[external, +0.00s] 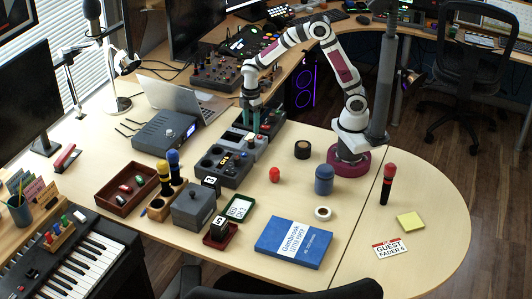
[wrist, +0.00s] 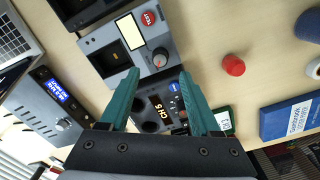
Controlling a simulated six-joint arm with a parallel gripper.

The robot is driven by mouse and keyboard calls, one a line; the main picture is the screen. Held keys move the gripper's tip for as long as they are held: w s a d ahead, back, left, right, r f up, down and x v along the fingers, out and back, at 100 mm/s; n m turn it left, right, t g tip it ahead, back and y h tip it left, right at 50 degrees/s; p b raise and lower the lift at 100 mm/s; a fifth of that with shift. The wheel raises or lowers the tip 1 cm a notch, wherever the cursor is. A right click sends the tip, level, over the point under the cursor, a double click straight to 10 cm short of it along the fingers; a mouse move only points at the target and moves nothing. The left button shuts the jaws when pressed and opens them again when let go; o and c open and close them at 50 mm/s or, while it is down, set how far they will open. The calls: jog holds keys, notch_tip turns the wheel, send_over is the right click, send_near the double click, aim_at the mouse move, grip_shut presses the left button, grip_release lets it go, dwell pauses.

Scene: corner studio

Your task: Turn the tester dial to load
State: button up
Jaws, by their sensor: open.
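The tester is a grey box with a pale screen and a red button, seen in the wrist view (wrist: 131,32) and partly behind my gripper in the external view (external: 236,135). My gripper (wrist: 159,72) has two green fingers, apart and empty. The fingertips lie to either side of the dial in the wrist view; I cannot tell their height above it. My gripper also shows over the tester in the external view (external: 254,128).
A red knob-like piece (external: 274,174) and a black roll (external: 302,149) stand to the right. A blue-grey box (external: 165,133) stands left. The table's right side has bare room.

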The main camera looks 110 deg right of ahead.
aim_at(251, 141)
notch_tip(251, 141, down, 7)
dwell(0.3)
grip_shut()
